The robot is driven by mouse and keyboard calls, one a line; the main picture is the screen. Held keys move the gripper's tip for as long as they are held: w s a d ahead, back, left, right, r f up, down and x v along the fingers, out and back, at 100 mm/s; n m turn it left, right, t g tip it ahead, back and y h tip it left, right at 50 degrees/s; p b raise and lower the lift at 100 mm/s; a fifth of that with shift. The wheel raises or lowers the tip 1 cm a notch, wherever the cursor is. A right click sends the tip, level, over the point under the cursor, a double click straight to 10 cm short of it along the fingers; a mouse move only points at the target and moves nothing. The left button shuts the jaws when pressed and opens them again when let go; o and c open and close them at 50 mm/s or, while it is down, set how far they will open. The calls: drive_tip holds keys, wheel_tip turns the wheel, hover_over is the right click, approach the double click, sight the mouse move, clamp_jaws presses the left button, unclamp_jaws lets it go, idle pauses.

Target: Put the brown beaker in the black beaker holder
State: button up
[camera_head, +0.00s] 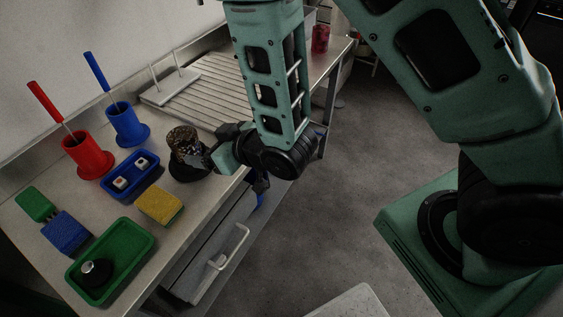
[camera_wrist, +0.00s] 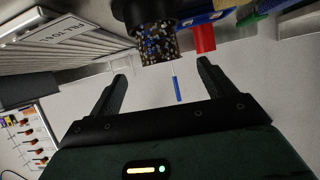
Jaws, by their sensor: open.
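The brown beaker (camera_head: 183,138), dark and mottled, stands upright on the counter edge. The black beaker holder (camera_head: 188,174) is around or under its lower part, and the beaker appears to sit in it. My gripper (camera_head: 207,158) is at the right of the beaker, beside it. In the wrist view the mottled beaker (camera_wrist: 157,42) hangs from the top of the picture, with the dark holder (camera_wrist: 120,14) at its base. My gripper (camera_wrist: 162,76) is open there, its fingers apart and empty, with the beaker just beyond the tips.
Red (camera_head: 88,155) and blue (camera_head: 127,125) holders with brushes stand at the back left. A blue tray (camera_head: 132,187), a yellow sponge (camera_head: 160,204) and a green tray (camera_head: 135,238) lie in front. A drying rack (camera_head: 157,92) is behind. An open drawer (camera_head: 215,250) juts out below.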

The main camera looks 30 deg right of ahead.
drive_tip(key=s+d+r+g+h, duration=0.2)
drive_tip(key=s+r+g, duration=0.1)
drive_tip(key=s, duration=0.4)
drive_tip(key=s+d+r+n+g+h, duration=0.1)
drive_tip(key=s+d+r+g+h, duration=0.1)
drive_tip(key=s, duration=0.5)
drive_tip(key=s+d+r+g+h, duration=0.2)
drive_tip(key=s+d+r+g, duration=0.1)
drive_tip(key=s+r+g, duration=0.3)
drive_tip(key=shift+s+d+r, duration=0.25)
drive_tip(key=shift+s+d, duration=0.05)
drive_tip(key=shift+s, duration=0.65)
